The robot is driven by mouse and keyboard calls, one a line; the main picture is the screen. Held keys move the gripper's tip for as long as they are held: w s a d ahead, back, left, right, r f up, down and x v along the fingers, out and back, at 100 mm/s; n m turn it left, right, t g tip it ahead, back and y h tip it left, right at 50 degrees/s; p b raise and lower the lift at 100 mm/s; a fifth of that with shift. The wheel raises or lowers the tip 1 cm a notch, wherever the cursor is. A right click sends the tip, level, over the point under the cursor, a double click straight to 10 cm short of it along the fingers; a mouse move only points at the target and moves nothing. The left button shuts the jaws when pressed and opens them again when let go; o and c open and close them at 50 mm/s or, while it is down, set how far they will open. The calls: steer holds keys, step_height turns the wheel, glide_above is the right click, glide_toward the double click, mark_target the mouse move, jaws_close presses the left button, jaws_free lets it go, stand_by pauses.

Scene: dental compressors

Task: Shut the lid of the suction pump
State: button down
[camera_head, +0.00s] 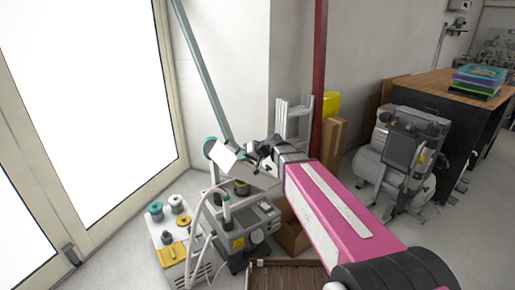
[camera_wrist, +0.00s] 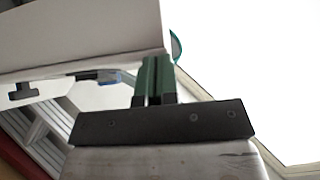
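The suction pump appears to be the grey unit (camera_head: 245,232) low in the middle of the head view. A pale panel (camera_head: 226,159), apparently its raised lid, stands tilted above it, partly hidden by my gripper. My gripper (camera_head: 246,156) is at the upper part of this panel. In the wrist view, a large pale panel (camera_wrist: 80,35) with a dark latch-like part fills the upper left. The green fingers of my gripper (camera_wrist: 153,75) are together beside its right end, with nothing visible between them. I cannot tell whether they touch the panel.
A white cabinet (camera_head: 172,240) with coloured caps stands left of the pump, with a pale hose between. A red post (camera_head: 319,75) and cardboard (camera_head: 334,140) stand behind. A slatted wooden crate (camera_head: 285,275) lies in front. A compressor (camera_head: 400,155) and bench (camera_head: 425,90) are at right.

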steer(key=s+a+f+n+t+h, duration=0.1)
steer(key=s+a+f+h, duration=0.1)
steer(key=s+a+f, duration=0.4)
steer(key=shift+s+a+f+n+h, duration=0.2)
steer(key=shift+a+f+n+h, duration=0.15)
steer(key=shift+a+f, duration=1.3)
steer(key=shift+d+f, duration=0.15)
steer(key=shift+f, duration=0.05)
